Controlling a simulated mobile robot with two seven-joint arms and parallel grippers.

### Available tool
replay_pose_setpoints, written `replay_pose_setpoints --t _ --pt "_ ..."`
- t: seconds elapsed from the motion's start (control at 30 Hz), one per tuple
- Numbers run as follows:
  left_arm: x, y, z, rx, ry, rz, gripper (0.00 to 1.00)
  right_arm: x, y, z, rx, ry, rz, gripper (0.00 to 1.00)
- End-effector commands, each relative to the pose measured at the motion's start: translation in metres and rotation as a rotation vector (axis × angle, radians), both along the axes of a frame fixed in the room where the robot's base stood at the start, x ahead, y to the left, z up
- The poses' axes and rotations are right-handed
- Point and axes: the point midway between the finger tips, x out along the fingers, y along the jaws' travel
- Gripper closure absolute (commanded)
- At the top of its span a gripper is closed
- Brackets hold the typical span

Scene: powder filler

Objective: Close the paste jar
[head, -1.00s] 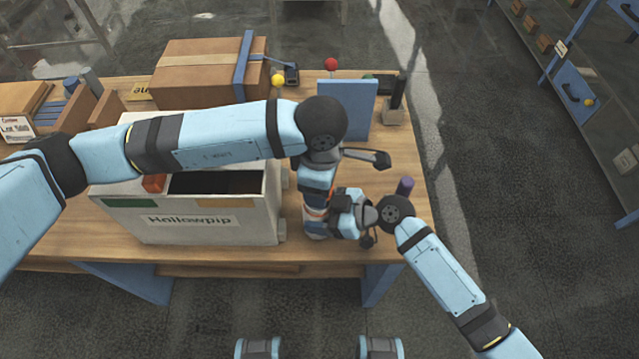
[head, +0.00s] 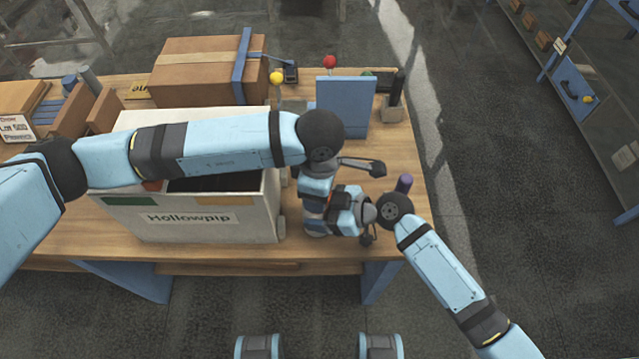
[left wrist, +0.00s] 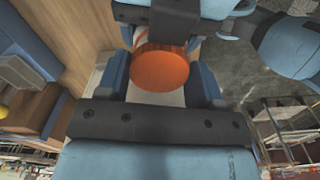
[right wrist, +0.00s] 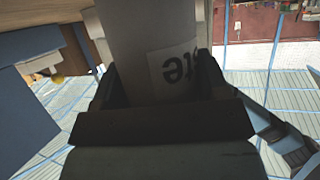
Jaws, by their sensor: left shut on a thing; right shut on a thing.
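The paste jar (right wrist: 150,30) is a pale grey cylinder; part of its label, reading "te", shows in the right wrist view. My right gripper (right wrist: 152,75) is shut on the jar's body from the side. The orange round lid (left wrist: 160,70) shows in the left wrist view between the fingers of my left gripper (left wrist: 160,85), which is shut on it from above. The two grippers meet at the right front of the table, lid above jar. In the head view my arms hide nearly all of the jar and lid. Whether the lid is seated on the rim is hidden.
A pale box marked "Hollowpip" (head: 195,222) stands just left of the grippers. Behind are a cardboard box (head: 205,75), a blue panel (head: 345,105) and knobs, yellow (head: 277,77) and red (head: 329,62). A purple-topped post (head: 404,183) stands close right of my right gripper.

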Motion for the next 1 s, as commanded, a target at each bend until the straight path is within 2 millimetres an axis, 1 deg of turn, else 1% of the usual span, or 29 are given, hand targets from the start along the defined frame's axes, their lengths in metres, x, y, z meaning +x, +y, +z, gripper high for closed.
replay_pose_setpoints --t 0.53,1.0 --pt "-0.0018 -0.0016 -0.0014 -0.003 0.003 -0.004 0.65 0.0000 0.0010 0.0006 0.002 -0.001 0.001 0.75" --pt "-0.0022 -0.0020 -0.0108 -0.003 0.004 -0.006 0.65 -0.0002 0.0014 0.0008 0.002 -0.002 0.002 0.75"
